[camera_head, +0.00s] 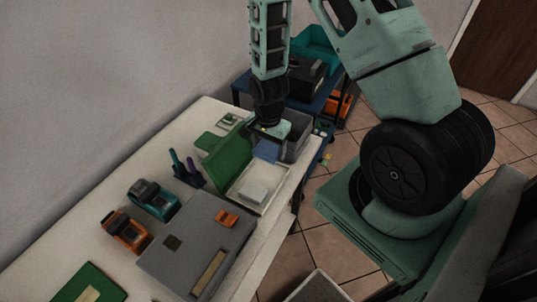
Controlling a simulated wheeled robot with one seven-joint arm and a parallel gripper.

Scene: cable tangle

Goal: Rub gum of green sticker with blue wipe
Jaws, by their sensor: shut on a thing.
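My gripper (267,136) points down over the far part of the white table. It is shut on the blue wipe (265,151), a small flat blue piece below the fingers. The wipe hangs above or against the right side of a green case (222,151), by the far end of a white tray (236,187); I cannot tell whether it touches either. I cannot make out the green sticker or its gum for certain. A small green and pale item (228,121) lies behind the green case.
A grey bin (298,128) stands right of my gripper. Nearer are a purple holder (188,175), a teal device (153,200), an orange device (126,232) and a large grey case (185,240). A blue cart (330,97) stands beyond the table (60,245).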

